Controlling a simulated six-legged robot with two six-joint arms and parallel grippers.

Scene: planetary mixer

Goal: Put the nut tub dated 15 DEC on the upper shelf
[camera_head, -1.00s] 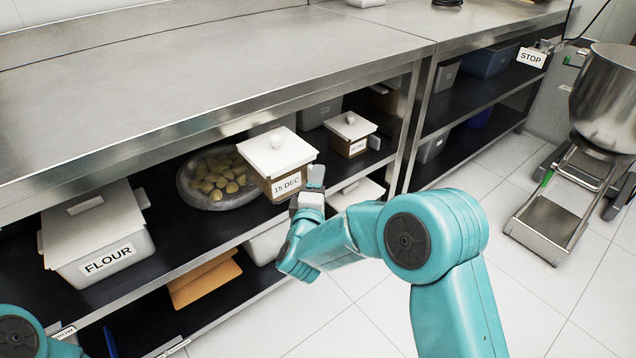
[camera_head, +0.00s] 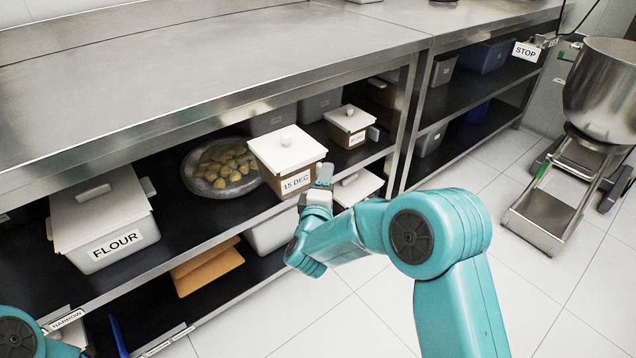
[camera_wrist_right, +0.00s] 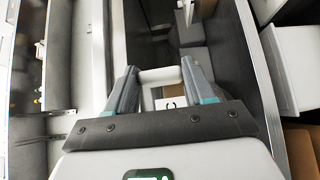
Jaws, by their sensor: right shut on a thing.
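The nut tub dated 15 DEC (camera_head: 284,182) is a brown box with a white lid and knob, in the head view at the front of the upper shelf (camera_head: 185,223). My right gripper (camera_head: 322,182) is shut on it at its right front side. In the right wrist view a white part and a piece of its label (camera_wrist_right: 170,103) show between the fingers of my right gripper (camera_wrist_right: 162,80). I cannot tell whether the tub's base touches the shelf. Only a teal joint of my left arm shows at the lower left; its gripper is out of view.
A flour tub (camera_head: 108,232) stands left on the upper shelf. Lower-shelf tubs and an orange item (camera_head: 208,268) sit below. The steel worktop (camera_head: 200,65) overhangs the shelf.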

